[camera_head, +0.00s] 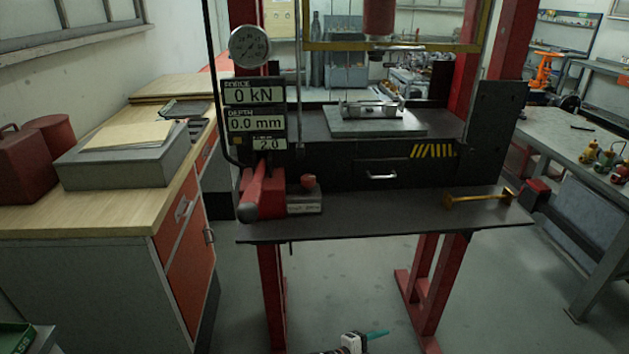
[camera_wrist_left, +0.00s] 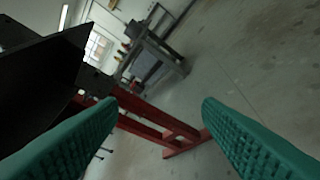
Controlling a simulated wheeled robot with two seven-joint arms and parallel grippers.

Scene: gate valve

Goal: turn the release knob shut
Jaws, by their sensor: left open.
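A small red knob (camera_head: 308,182), which looks like the release knob, sits on a grey block (camera_head: 305,203) at the left of the press's dark front shelf. It is just right of the red pump body and lever (camera_head: 262,200). I cannot read its turn position. My left gripper (camera_head: 378,335) is low at the bottom edge of the head view, well below the shelf and apart from the knob. Its teal fingers are spread with nothing between them in the left wrist view (camera_wrist_left: 160,107). The knob is not seen there. My right gripper is not in view.
The shelf (camera_head: 385,222) juts forward above my left gripper; a brass-coloured tool (camera_head: 478,199) lies at its right. Red press legs (camera_head: 422,285) stand below. A display (camera_head: 254,108) reads 0 kN and 0.0 mm. A wooden-topped cabinet (camera_head: 110,210) is at left. The floor in front is clear.

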